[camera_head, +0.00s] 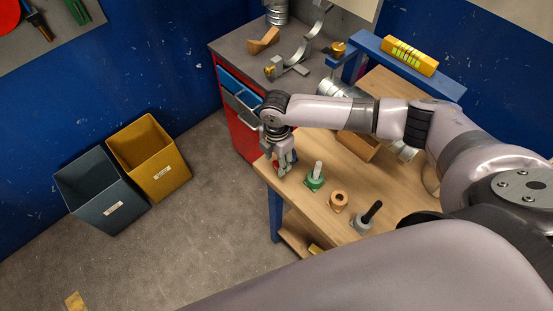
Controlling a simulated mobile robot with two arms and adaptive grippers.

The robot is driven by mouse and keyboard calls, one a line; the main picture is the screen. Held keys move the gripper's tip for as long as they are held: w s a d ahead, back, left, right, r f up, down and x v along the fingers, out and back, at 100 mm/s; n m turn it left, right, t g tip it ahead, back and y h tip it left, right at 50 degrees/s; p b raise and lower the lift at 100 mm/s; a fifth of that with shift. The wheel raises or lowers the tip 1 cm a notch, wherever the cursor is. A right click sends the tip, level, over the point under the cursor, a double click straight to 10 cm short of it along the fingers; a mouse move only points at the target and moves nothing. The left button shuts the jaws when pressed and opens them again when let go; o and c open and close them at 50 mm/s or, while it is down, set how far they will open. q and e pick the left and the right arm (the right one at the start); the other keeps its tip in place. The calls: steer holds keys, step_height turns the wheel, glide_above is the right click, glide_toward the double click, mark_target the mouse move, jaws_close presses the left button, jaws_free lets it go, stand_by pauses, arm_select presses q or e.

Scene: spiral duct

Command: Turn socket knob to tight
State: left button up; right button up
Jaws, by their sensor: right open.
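My right gripper (286,163) points down over the left corner of the wooden workbench (290,190). Its fingers are apart, and they partly hide a small red and blue thing at the bench edge. To the right of it stand a green fixture with a pale upright post (315,177), an orange-brown round fixture with a dark hole (338,201) and a grey fixture with a black slanted handle (366,220). I cannot tell which of these is the socket knob, nor whether the gripper touches anything. My left gripper is out of view.
A red cabinet with blue and grey trays (240,99) stands behind the bench. A blue frame (394,60) carries a yellow level (409,56). A grey bin (101,192) and a yellow bin (149,157) stand on the floor at left. The floor between is clear.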

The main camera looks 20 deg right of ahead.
steer(key=shift+f, duration=0.75)
steer(key=shift+w+f, duration=0.15)
steer(key=shift+f, duration=0.1)
steer(key=shift+r, duration=0.1)
steer(key=shift+c, duration=1.4)
steer(key=c, duration=0.8)
steer(key=shift+d, duration=0.1)
jaws_close()
